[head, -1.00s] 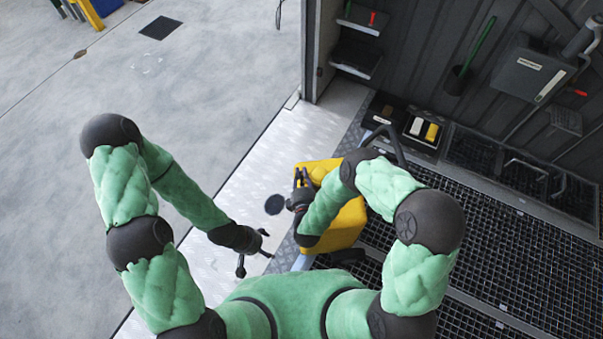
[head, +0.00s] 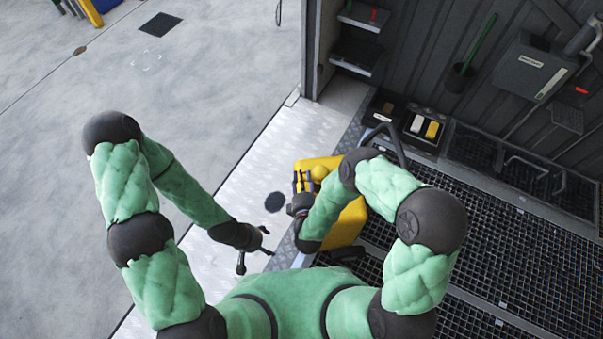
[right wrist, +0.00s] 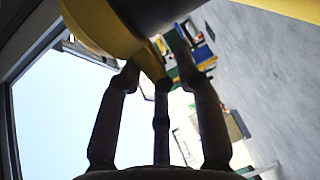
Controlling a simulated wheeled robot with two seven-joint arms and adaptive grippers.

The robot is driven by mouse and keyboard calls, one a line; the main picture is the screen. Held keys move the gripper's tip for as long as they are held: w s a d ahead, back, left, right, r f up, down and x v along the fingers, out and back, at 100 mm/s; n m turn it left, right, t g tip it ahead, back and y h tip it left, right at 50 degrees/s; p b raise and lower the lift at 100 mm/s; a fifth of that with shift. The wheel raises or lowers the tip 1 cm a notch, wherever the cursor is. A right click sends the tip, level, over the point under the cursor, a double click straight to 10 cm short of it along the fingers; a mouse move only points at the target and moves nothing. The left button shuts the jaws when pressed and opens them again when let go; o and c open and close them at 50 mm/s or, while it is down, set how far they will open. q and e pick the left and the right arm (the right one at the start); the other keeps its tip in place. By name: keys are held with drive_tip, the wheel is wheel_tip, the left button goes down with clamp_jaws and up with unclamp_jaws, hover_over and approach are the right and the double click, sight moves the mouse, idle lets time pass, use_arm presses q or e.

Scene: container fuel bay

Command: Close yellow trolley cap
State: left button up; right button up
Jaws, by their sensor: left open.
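The yellow trolley (head: 346,222) stands beside the light metal strip, partly hidden by my right arm. A round yellow knob-like part, which looks like the cap (head: 319,172), shows on its top. My right gripper (head: 303,181) is over the trolley's left upper part, just left of this part, with yellow showing between its fingers. In the right wrist view the fingers (right wrist: 160,72) are spread apart. A yellow piece (right wrist: 100,28) with a narrow tongue reaches between them; contact is unclear. My left gripper (head: 266,243) is open and empty over the strip, left of the trolley.
A black hose or handle (head: 390,132) arches behind the trolley. Dark grating (head: 500,255) lies to the right. A wall with shelves (head: 357,55) and a grey box (head: 530,70) stands behind. The concrete floor at left is mostly clear.

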drive_tip(key=s, duration=0.3)
drive_tip(key=s+r, duration=0.1)
drive_tip(key=s, duration=0.1)
drive_tip(key=shift+a, duration=0.1)
use_arm(q)
drive_tip(key=shift+r, duration=0.1)
drive_tip(key=shift+s, duration=0.1)
use_arm(e)
drive_tip(key=shift+f, duration=0.1)
